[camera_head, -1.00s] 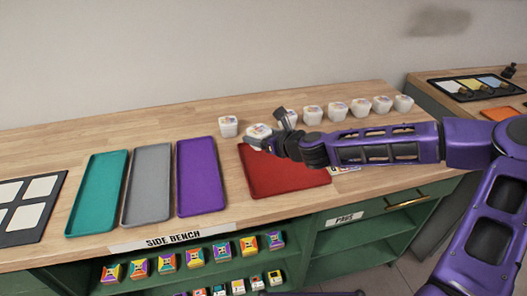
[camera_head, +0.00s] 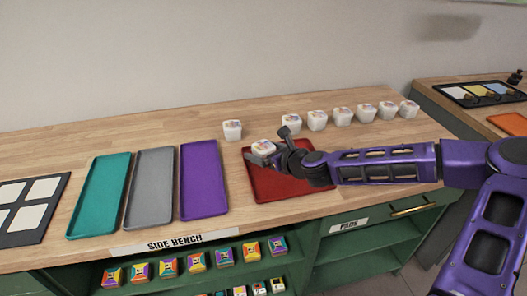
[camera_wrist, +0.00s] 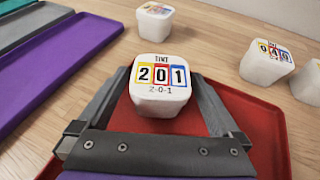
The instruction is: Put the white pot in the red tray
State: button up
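A white pot (camera_head: 263,148) with a lid label reading TINT 2-0-1 is between the two fingers of my gripper (camera_head: 270,157). In the wrist view the pot (camera_wrist: 160,88) stands upright, with a finger against each side. My gripper (camera_wrist: 160,95) is shut on it. The red tray (camera_head: 285,188) lies on the bench below; the pot is over its back left part. The tray also shows under the pot in the wrist view (camera_wrist: 255,122). Whether the pot's base touches the tray is hidden.
One white pot (camera_head: 232,130) stands behind the tray's left corner. Several more stand in a row to the right, such as one pot (camera_head: 317,120). Purple (camera_head: 203,180), grey (camera_head: 149,187) and teal (camera_head: 100,196) trays lie empty to the left.

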jog(key=shift+r, duration=0.25)
jog(key=p+v, duration=0.2)
jog(key=v, duration=1)
